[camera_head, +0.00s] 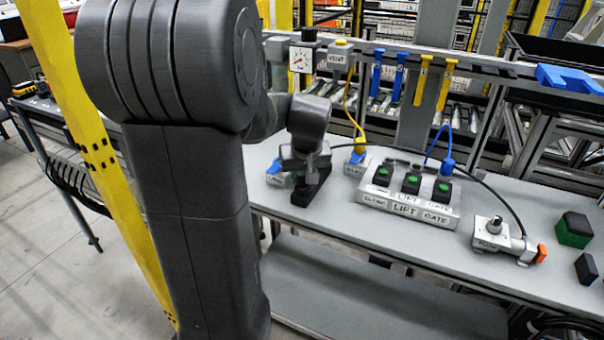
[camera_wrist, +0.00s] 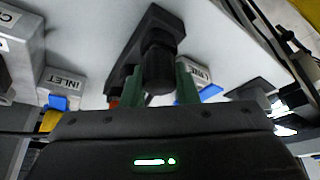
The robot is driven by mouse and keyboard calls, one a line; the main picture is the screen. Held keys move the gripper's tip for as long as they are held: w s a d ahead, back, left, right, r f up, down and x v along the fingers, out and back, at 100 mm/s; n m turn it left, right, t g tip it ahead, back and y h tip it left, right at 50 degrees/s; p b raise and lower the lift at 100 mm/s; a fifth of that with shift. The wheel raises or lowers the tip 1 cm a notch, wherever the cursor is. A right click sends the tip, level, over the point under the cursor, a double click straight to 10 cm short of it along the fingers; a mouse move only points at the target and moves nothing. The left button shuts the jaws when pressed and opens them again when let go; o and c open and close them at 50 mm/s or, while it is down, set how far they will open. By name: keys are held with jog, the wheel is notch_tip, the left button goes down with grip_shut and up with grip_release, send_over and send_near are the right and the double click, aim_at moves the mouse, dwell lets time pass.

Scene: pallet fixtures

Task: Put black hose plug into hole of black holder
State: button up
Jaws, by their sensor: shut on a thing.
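My gripper (camera_head: 306,165) is at the left part of the grey bench, beyond my arm. In the wrist view its green fingers (camera_wrist: 159,88) are shut on the black hose plug (camera_wrist: 158,70), a dark ribbed cylinder. The black holder (camera_wrist: 160,20), a long dark block, lies directly behind the plug in the wrist view. The holder also shows below my gripper in the head view (camera_head: 305,197). The plug overlaps the holder, and its tip is hidden; I cannot tell whether it is in the hole. In the head view my gripper hides the plug.
A control box (camera_head: 408,196) with green-topped black buttons stands right of the holder. A grey valve block (camera_head: 497,237) with an orange end is farther right. A black hose (camera_head: 508,203) arcs over the bench. Blue and yellow plugs stand behind. The front bench strip is clear.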

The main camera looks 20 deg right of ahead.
jog(key=o, duration=1)
jog(key=shift+r, duration=0.15)
jog(key=v, duration=1.3)
jog(key=shift+s+a+r+p, duration=0.1)
jog(key=shift+s+r+p, duration=0.05)
jog(key=shift+r+p, duration=0.15)
jog(key=shift+f, duration=0.15)
